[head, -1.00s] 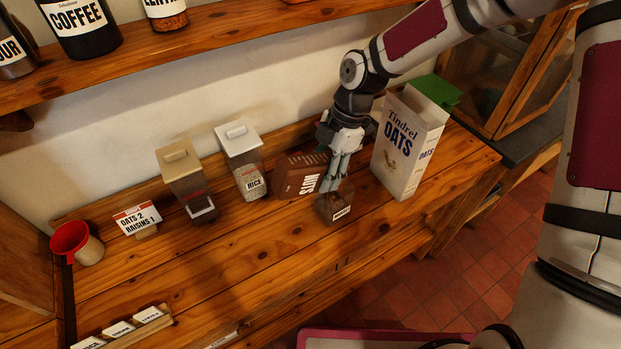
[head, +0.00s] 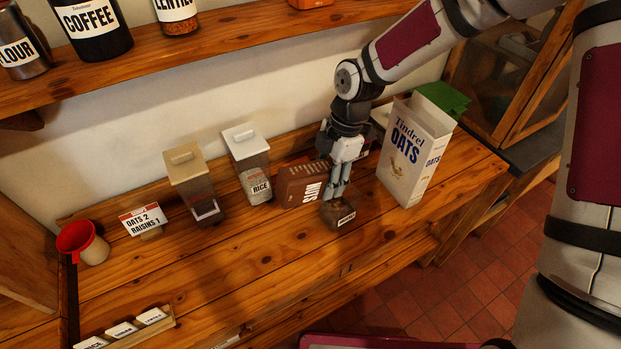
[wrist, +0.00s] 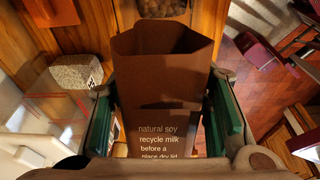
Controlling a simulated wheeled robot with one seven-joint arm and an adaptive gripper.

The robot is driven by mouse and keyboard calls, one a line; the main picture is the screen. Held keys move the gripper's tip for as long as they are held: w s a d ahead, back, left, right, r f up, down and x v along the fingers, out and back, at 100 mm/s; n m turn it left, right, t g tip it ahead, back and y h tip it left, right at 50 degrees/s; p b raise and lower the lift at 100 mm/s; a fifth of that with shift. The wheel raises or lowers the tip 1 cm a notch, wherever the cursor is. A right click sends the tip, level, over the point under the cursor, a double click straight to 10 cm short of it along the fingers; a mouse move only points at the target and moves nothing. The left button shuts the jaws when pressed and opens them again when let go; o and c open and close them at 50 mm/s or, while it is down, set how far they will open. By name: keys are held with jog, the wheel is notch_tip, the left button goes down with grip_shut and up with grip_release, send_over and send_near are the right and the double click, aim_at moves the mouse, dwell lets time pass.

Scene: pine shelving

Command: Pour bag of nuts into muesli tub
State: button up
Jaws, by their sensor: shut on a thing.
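My gripper (head: 338,190) is shut on a brown bag of nuts (head: 300,185), whose white label reads sideways in the head view. In the wrist view the bag (wrist: 165,100) stands between the green fingers, its open mouth facing the top of the picture; its inside is dark and no nuts show there. The muesli tub (head: 338,216), small and brown with a white label, sits on the bench just below the gripper. In the wrist view the tub (wrist: 157,8) is beyond the bag's mouth, with brown contents, partly cut off. No falling nuts can be made out.
A tall oats box (head: 408,155) stands close right of my gripper. The rice container (head: 250,165) and another lidded container (head: 192,185) stand left of the bag. Farther left are a recipe card (head: 143,219) and red funnel (head: 78,240). The front bench is mostly clear.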

jog(key=shift+a+f+t+h, duration=0.1)
jog(key=shift+t+h, duration=0.2)
jog(key=shift+h, duration=0.1)
jog(key=shift+s, duration=0.1)
jog(key=shift+s+a+f+h+b, duration=0.1)
jog(key=shift+a+f+h+b, duration=0.1)
jog(key=shift+a+h+b, duration=0.15)
jog(key=shift+s+a+f+t+h+b, duration=0.2)
jog(key=shift+f+t+h+b, duration=0.15)
jog(key=shift+t+h+b, duration=0.35)
jog(key=shift+s+a+f+t+h+b, duration=0.1)
jog(key=shift+a+f+t+h+b, duration=0.15)
jog(key=shift+t+h, duration=0.5)
jog(key=shift+h, duration=0.3)
jog(key=shift+s, duration=0.1)
